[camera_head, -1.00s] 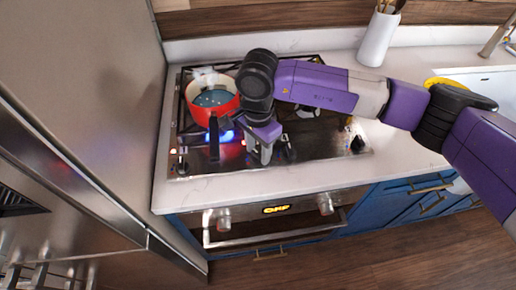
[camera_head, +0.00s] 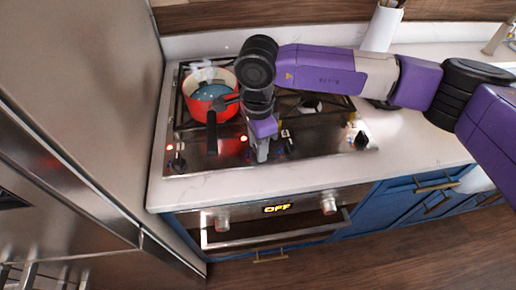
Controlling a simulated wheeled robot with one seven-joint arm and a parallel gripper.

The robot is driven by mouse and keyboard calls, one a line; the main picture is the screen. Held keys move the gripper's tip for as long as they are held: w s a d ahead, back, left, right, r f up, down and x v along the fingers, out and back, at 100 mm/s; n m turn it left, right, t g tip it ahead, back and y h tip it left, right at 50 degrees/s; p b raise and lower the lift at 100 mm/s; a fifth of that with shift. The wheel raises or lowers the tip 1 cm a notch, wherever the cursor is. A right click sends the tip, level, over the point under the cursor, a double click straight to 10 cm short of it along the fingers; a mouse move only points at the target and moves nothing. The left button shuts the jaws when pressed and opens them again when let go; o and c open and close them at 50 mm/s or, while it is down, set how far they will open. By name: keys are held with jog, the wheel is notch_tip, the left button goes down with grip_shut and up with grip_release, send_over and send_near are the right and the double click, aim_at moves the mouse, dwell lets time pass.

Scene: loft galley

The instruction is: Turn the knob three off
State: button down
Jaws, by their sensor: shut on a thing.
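The gas cooktop (camera_head: 215,158) has knobs along its front edge. A dark knob (camera_head: 177,163) is at the left end and another (camera_head: 361,140) at the right end. My gripper (camera_head: 262,154) points down at the front middle of the cooktop and is shut on a knob there. My fingers mostly hide that knob, so I cannot read its angle or number. Another small knob (camera_head: 284,146) shows just right of my fingers. A red pot (camera_head: 205,107) with bluish contents sits on the left burner, its dark handle toward the front. No flame shows under it.
The oven (camera_head: 275,228) below has two knobs, a bar handle and a display reading OFF. A tall steel appliance (camera_head: 85,90) stands close on the left. A white utensil holder (camera_head: 380,30) is behind my arm. The right counter (camera_head: 420,140) is clear.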

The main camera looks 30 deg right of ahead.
jog(key=shift+m+b, duration=0.85)
jog(key=shift+m, duration=0.35)
jog(key=c, duration=0.9)
grip_release()
jog(key=shift+r+b, duration=0.75)
jog(key=shift+r, duration=3.2)
